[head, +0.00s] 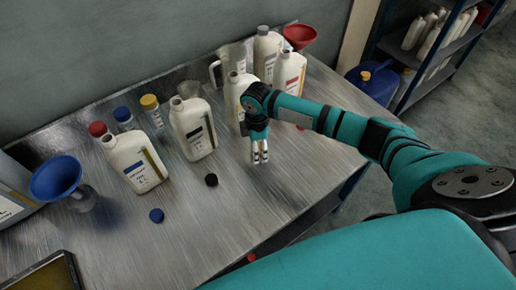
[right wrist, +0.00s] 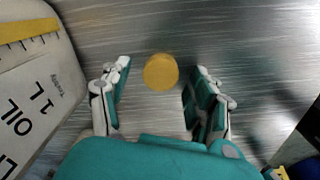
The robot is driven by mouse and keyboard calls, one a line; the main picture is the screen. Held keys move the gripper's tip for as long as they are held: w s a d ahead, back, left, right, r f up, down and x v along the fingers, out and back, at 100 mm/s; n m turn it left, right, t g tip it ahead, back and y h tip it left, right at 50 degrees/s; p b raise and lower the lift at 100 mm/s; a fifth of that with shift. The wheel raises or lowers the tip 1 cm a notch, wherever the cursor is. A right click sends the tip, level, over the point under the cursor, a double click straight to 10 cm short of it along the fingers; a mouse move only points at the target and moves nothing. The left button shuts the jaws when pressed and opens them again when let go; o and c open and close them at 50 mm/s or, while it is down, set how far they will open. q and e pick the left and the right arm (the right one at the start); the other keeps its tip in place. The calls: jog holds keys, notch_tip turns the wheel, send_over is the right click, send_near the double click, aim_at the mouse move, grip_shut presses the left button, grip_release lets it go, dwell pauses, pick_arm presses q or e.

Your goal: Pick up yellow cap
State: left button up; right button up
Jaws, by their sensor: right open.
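The yellow cap (right wrist: 160,72) lies flat on the metal table in the right wrist view. It sits centred between the fingertips of my right gripper (right wrist: 161,80), with a gap to each finger. The gripper is open and holds nothing. In the head view my right gripper (head: 259,154) points down over the table beside a white bottle, and the cap on the table is hidden there. My left gripper is not in view.
A white oil bottle (right wrist: 32,95) stands close left of the gripper. A black cap (head: 211,180) and a blue cap (head: 156,215) lie on the table. More bottles (head: 193,128), a blue funnel (head: 57,178) and a red funnel (head: 299,36) stand around.

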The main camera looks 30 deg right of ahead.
jog(key=c, duration=0.8)
jog(key=shift+o, duration=0.2)
